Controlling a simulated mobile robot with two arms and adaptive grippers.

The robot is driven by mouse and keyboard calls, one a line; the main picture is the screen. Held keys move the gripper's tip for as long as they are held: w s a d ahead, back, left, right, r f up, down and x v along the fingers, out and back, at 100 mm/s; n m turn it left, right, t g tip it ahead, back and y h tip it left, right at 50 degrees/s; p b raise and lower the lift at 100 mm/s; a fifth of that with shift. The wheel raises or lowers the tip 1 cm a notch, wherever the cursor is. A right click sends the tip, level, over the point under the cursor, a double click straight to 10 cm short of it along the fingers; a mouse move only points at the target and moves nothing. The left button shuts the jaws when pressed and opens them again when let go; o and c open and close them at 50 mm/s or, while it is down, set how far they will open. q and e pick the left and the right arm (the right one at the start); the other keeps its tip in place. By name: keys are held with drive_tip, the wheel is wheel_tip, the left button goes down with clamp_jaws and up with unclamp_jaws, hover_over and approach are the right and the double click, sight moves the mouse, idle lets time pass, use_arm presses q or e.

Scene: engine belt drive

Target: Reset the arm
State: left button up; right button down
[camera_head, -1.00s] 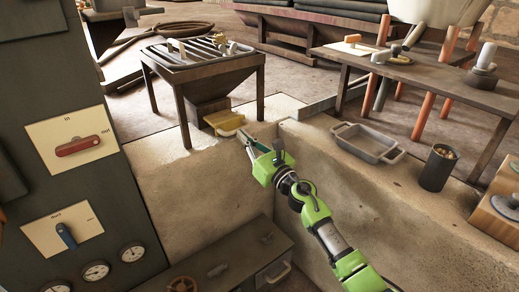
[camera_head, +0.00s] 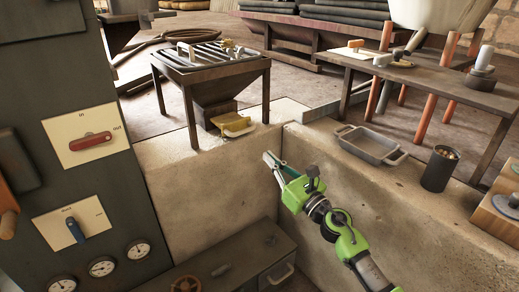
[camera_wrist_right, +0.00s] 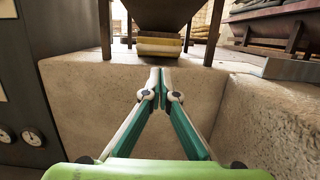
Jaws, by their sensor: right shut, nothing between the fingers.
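My right gripper (camera_head: 270,160) is green with pale finger edges. In the head view it hangs in front of the low concrete wall, near its inner corner, below and to the right of the yellow tray under the hopper. In the right wrist view its fingertips (camera_wrist_right: 161,72) meet with nothing between them, and the concrete wall lies beyond them. It touches nothing that I can see. My left gripper does not show in either view.
A hopper table (camera_head: 215,75) stands behind the wall with a yellow tray (camera_head: 232,121) under it. A control panel (camera_head: 75,180) rises at left. A grey pan (camera_head: 370,144) and a dark cup (camera_head: 440,169) stand on the right ledge. A dark chest (camera_head: 238,262) lies below.

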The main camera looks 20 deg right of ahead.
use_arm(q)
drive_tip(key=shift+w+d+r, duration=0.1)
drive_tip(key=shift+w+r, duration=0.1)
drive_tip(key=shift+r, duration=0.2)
use_arm(e)
drive_tip(key=v, duration=0.3)
drive_tip(key=shift+s, duration=0.35)
